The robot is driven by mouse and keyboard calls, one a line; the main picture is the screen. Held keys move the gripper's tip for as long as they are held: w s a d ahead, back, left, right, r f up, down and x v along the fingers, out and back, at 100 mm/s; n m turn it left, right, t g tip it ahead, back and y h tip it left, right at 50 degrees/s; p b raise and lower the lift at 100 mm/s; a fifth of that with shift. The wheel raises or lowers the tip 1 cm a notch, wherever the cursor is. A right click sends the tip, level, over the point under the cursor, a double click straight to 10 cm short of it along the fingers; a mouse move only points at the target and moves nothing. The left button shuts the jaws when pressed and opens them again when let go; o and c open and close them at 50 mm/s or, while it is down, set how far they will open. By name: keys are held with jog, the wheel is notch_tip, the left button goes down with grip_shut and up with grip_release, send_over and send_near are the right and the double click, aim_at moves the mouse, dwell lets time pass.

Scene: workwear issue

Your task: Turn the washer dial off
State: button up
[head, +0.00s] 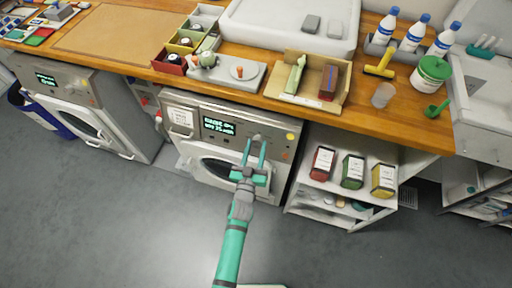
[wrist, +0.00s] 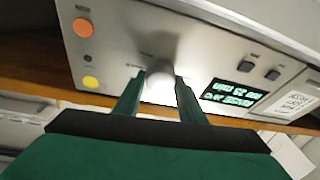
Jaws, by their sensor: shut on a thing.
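The washer (head: 180,98) is a grey front-loader under the wooden counter. Its round door (head: 213,170) looks closed. A lit display (head: 218,126) sits on its control panel; it also shows upside down in the wrist view (wrist: 230,93). The washer dial (wrist: 160,88) is a pale round knob on the panel beside the display. My gripper (head: 256,140) reaches up to the panel, and its two green fingers (wrist: 161,84) are shut on the dial, one on each side. The dial's pointer and markings are too blurred to read.
An orange button (wrist: 83,28) and a yellow button (wrist: 91,83) are near the dial. A second front-loader (head: 80,90) stands at left. An open shelf (head: 315,190) with several cartons is close at right. The counter (head: 262,100) overhangs the panel. The grey floor in front is clear.

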jog(key=m+h, duration=0.2)
jog(key=m, duration=0.3)
jog(key=shift+a+m, duration=0.15)
jog(key=shift+m, duration=0.25)
jog(key=shift+a+m+g+h, duration=0.1)
jog(key=shift+m+g+h, duration=0.3)
jog(key=shift+m, duration=0.75)
jog(key=shift+a+m+g+h, duration=0.15)
jog(key=shift+m+h, duration=0.35)
jog(key=shift+m, duration=0.65)
jog(key=o, duration=1)
jog(key=shift+d, duration=0.1)
jog(key=shift+o, duration=0.2)
jog(key=v, duration=1)
jog(key=shift+s+a, duration=0.25)
jog(key=shift+s, duration=0.05)
